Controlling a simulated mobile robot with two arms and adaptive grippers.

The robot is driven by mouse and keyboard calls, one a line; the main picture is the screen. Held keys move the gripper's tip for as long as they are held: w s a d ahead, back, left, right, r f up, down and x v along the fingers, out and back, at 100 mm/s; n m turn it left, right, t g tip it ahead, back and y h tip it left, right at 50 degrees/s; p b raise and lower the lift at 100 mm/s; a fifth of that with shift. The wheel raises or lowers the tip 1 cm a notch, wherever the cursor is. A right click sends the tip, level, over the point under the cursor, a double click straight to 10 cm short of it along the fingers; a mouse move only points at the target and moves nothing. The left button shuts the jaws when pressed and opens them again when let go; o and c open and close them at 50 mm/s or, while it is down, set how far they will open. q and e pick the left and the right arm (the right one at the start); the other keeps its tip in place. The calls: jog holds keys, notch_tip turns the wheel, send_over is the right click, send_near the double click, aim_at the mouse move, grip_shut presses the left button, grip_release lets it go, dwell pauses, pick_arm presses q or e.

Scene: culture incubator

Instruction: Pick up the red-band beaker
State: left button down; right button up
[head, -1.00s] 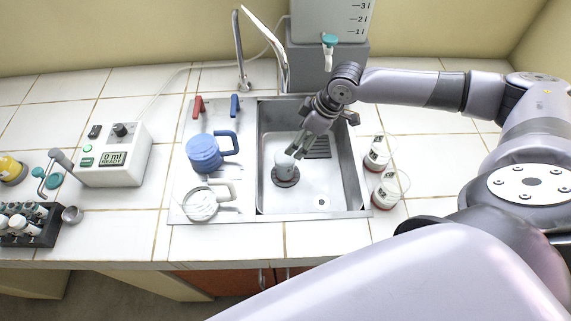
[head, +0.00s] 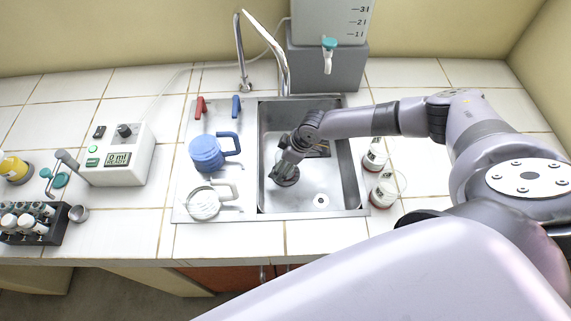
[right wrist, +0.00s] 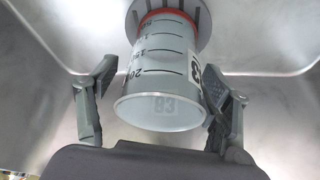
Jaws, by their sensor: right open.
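The red-band beaker (right wrist: 165,75) shows large in the right wrist view. It is a clear graduated cup with a label reading 83, a red band (right wrist: 166,14) near its far end and its open mouth towards the camera. That far end meets a grey slotted round base (right wrist: 200,18) in the sink. My right gripper (right wrist: 160,70) is open, one finger on each side of the beaker; the right finger is very close to its wall, and I cannot tell if it touches. In the head view my right gripper (head: 284,167) hides most of this beaker. My left gripper is not in view.
The steel sink (head: 335,190) has walls around the gripper. Two more labelled beakers with reddish bases (head: 375,155) stand right of it. The faucet (head: 240,55) rises behind.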

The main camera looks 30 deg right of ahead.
jog(key=shift+a+f, duration=0.1)
jog(key=shift+f, duration=0.25)
jog(key=shift+w+r, duration=0.1)
jog(key=c, duration=1.6)
jog(key=shift+r, duration=0.1)
jog(key=shift+r+b, duration=0.45)
jog(key=shift+r, duration=4.35)
jog(key=shift+r, duration=0.1)
